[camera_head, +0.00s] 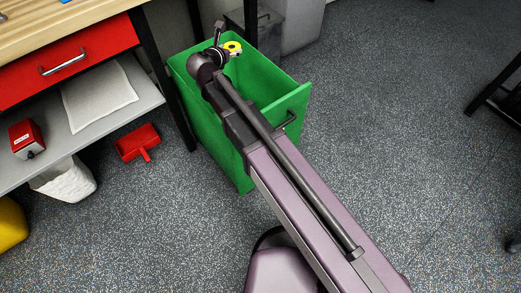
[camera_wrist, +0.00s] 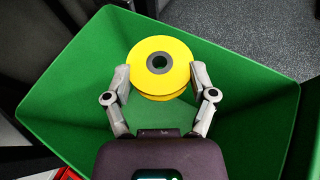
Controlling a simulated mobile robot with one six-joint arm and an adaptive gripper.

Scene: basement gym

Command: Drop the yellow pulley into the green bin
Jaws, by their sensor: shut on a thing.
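The yellow pulley (camera_wrist: 146,52) is a yellow disc with a dark centre hole. My gripper (camera_wrist: 160,76) is shut on it, one finger on each side, in the wrist view. The pulley (camera_head: 233,46) also shows small in the head view, at my gripper (camera_head: 226,50). The green bin (camera_head: 218,150) stands on the floor, open at the top. In the wrist view the bin's green walls (camera_wrist: 68,78) surround the gripper and pulley, which are over its opening. I cannot tell their exact height relative to the rim. My arm hides part of the bin in the head view.
A workbench with a red drawer (camera_head: 75,62) and a grey lower shelf (camera_head: 100,125) stands left of the bin. A red dustpan (camera_head: 137,143) is by the shelf. A grey container (camera_head: 300,22) stands behind the bin. The speckled floor (camera_head: 420,130) at right is mostly clear.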

